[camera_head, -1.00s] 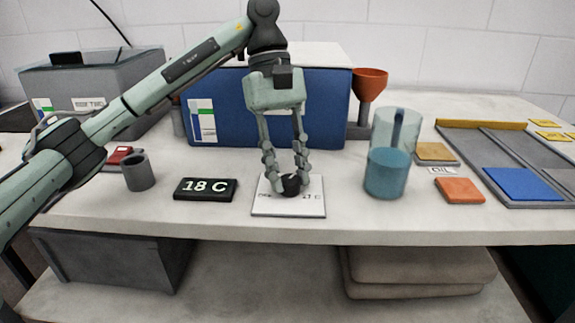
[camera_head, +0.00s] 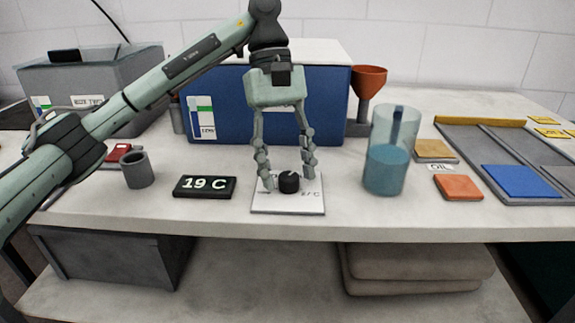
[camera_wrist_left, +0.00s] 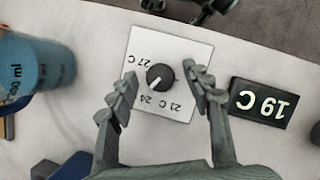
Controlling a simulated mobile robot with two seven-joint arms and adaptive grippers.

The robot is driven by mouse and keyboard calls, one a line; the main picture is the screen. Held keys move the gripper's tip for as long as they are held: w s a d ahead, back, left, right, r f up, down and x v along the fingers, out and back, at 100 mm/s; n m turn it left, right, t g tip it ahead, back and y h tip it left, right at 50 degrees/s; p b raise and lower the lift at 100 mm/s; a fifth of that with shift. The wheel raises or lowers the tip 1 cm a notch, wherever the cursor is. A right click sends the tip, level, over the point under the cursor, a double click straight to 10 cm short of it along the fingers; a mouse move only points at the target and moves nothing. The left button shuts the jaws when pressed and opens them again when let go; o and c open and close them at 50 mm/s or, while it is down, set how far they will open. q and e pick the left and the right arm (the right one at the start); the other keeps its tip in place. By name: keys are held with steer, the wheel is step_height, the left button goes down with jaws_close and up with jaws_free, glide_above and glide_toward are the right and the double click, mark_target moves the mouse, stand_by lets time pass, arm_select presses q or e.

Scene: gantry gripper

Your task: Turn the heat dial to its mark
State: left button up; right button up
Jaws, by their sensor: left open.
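The heat dial is a round black knob (camera_head: 289,183) with a white pointer line, on a white plate (camera_head: 289,208). In the left wrist view the knob (camera_wrist_left: 160,77) shows its pointer toward the 24 label; 21 C and 27 C are printed to either side. The black display (camera_head: 205,187) left of the plate reads 19 C; it also shows in the left wrist view (camera_wrist_left: 262,103). My left gripper (camera_head: 288,180) is open above the plate, one finger on each side of the knob, with gaps between. My right gripper is not in view.
A glass beaker of blue liquid (camera_head: 387,168) stands right of the plate. A grey cup (camera_head: 137,170) stands left of the display. A blue box (camera_head: 230,108) is behind my gripper, and an orange funnel (camera_head: 369,80) on a stand is beside it. The counter's front edge is close.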

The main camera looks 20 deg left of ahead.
arm_select(q)
steer(key=v, duration=1.2)
steer(key=shift+s, duration=0.1)
